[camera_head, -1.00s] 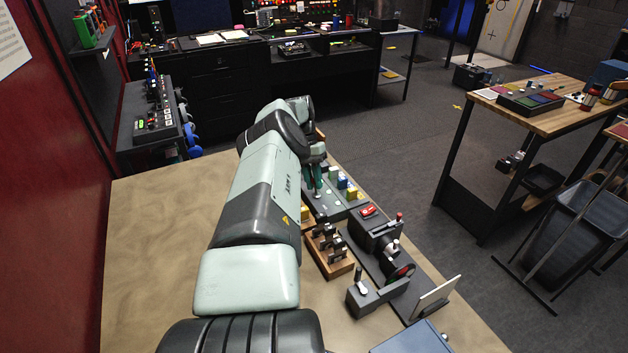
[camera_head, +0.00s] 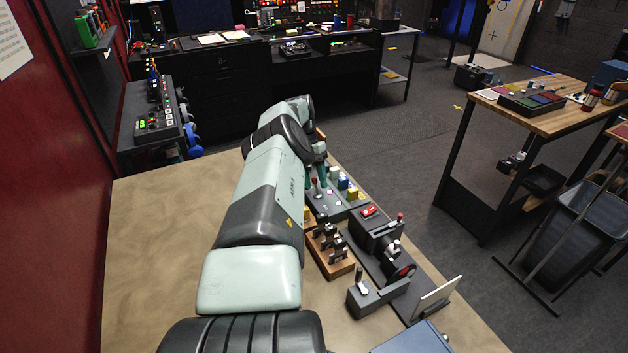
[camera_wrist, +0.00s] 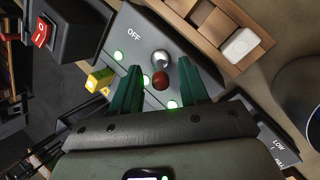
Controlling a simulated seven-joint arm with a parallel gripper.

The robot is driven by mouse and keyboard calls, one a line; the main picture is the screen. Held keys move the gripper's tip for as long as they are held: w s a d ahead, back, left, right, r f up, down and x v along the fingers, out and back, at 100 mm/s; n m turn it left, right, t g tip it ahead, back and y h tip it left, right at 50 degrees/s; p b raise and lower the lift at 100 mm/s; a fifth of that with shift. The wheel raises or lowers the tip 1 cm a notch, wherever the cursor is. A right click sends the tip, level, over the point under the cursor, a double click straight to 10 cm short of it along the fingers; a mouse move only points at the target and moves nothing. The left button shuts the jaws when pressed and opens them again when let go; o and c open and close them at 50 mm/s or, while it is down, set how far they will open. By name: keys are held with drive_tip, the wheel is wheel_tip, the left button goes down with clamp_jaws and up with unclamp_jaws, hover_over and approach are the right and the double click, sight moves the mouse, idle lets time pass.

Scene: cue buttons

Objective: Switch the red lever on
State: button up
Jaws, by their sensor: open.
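The red lever shows in the wrist view as a round, dull red knob (camera_wrist: 160,80) on a grey panel (camera_wrist: 148,38) marked OFF. A silver ball (camera_wrist: 161,58) sits right beside it. My gripper (camera_wrist: 160,66) has its two green fingers apart, one on each side of the red knob. No clear contact shows, and the lever's shaft is hidden from above. In the head view, a small red-tipped lever (camera_head: 314,182) stands on the panel, beside the teal fingers of my gripper (camera_head: 322,178).
A dark box with a red rocker switch (camera_head: 368,211) stands close by. A wooden block with several black switches (camera_head: 332,252) lies nearer. The tan table (camera_head: 160,260) is bare at left.

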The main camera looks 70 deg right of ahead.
wheel_tip(320, 180, up, 10)
drive_tip(key=shift+f, duration=0.1)
idle(0.5)
